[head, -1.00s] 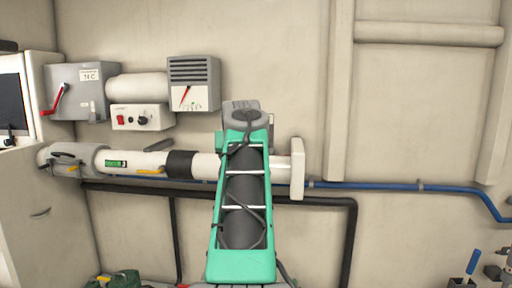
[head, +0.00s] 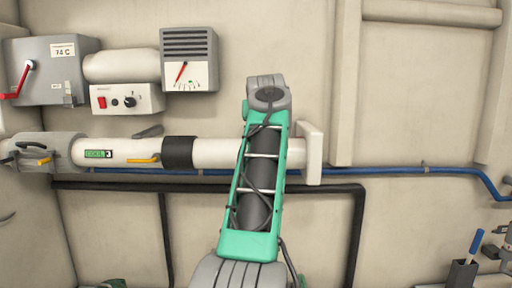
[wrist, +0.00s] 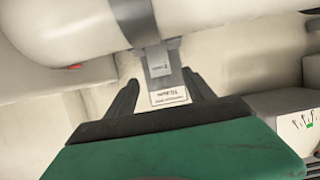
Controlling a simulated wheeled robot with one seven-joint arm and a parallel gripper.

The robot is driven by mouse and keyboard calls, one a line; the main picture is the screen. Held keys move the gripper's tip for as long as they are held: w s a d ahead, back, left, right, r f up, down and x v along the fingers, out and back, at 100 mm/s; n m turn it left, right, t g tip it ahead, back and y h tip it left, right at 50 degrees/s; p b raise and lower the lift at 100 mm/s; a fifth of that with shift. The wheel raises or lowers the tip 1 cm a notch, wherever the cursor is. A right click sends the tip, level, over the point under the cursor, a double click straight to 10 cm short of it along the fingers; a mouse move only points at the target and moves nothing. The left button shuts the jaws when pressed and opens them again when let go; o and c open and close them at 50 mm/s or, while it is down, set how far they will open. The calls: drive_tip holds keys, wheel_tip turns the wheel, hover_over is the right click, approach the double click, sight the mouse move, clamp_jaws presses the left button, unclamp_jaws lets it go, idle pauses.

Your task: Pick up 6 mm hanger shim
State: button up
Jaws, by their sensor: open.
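In the wrist view my gripper (wrist: 162,92) is open, its two dark fingers pointing up the picture. Between and just beyond the fingertips is a small grey labelled piece (wrist: 158,62), which may be the hanger shim; I cannot tell for sure. A white printed tag (wrist: 170,96) shows below it, between the fingers. The grey piece sits against a dark grey band (wrist: 135,18) around a white pipe (wrist: 70,25). I see no finger touching it. In the head view my arm hides the gripper, and no shim can be made out.
In the head view a white pipe (head: 220,153) with a dark band (head: 178,152) runs along the wall. Above it are a gauge box (head: 188,60), a switch box (head: 128,98) and a grey box (head: 50,78). A blue line (head: 400,171) and black pipe (head: 310,189) run below.

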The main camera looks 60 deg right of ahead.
drive_tip(key=p+x, duration=0.3)
drive_tip(key=x, duration=0.4)
drive_tip(key=shift+w+d+f, duration=0.1)
drive_tip(key=shift+w+d, duration=0.1)
drive_tip(key=shift+d, duration=0.1)
drive_tip(key=shift+s+a, duration=0.1)
drive_tip(key=shift+c, duration=0.3)
clamp_jaws()
idle(0.5)
